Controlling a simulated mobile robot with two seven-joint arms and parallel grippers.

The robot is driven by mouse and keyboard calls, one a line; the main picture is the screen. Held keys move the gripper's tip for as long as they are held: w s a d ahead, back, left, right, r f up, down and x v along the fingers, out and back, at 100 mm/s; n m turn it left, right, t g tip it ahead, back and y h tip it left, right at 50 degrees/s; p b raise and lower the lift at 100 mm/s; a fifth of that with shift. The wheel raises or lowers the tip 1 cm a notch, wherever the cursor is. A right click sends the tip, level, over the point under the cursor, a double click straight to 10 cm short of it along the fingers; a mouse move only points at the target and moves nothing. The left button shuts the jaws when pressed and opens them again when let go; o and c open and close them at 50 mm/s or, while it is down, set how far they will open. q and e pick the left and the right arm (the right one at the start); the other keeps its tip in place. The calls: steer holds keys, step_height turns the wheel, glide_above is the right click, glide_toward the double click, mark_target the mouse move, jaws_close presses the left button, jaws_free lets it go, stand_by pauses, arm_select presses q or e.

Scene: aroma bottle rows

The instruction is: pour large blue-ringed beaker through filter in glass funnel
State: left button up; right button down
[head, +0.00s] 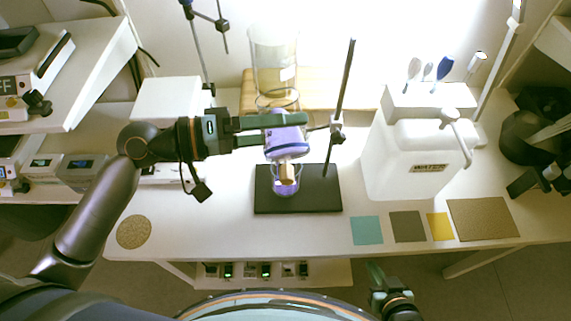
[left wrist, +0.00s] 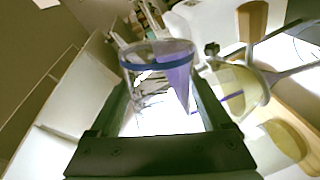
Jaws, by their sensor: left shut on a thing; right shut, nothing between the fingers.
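The large blue-ringed beaker (head: 287,142) is tilted steeply in the head view, with its mouth low and violet liquid inside. My left gripper (head: 300,122) is shut on it. In the left wrist view the beaker (left wrist: 158,66) sits between the fingers, with violet liquid along its right side. A tan filter (head: 287,173) shows just below the beaker in the head view. The glass funnel around it is mostly hidden. Below is a clear vessel (head: 284,189) with violet colour in it. My right gripper (head: 377,274) is shut and empty, off the table's front edge.
The black stand base (head: 322,191) carries a rod with a clamp (head: 337,130). A white water container (head: 415,160) stands to the right. Coloured mats, including a teal one (head: 367,230), lie at the front right. A tall glass cylinder (head: 274,62) stands behind.

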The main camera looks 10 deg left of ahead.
stand_by(1.1)
arm_select(q)
steer(key=shift+w+a+r+n+p, duration=0.2)
steer(key=shift+w+n+p, duration=0.2)
steer(key=shift+p, duration=0.3)
steer(key=shift+w+a+r+n+p, duration=0.15)
steer(key=shift+w+n+p, duration=0.15)
steer(key=shift+n+p, duration=0.3)
stand_by(2.4)
steer(key=shift+w+f+n+p, duration=0.15)
steer(key=shift+w+n+p, duration=0.1)
steer(key=shift+n+p, duration=0.35)
stand_by(2.6)
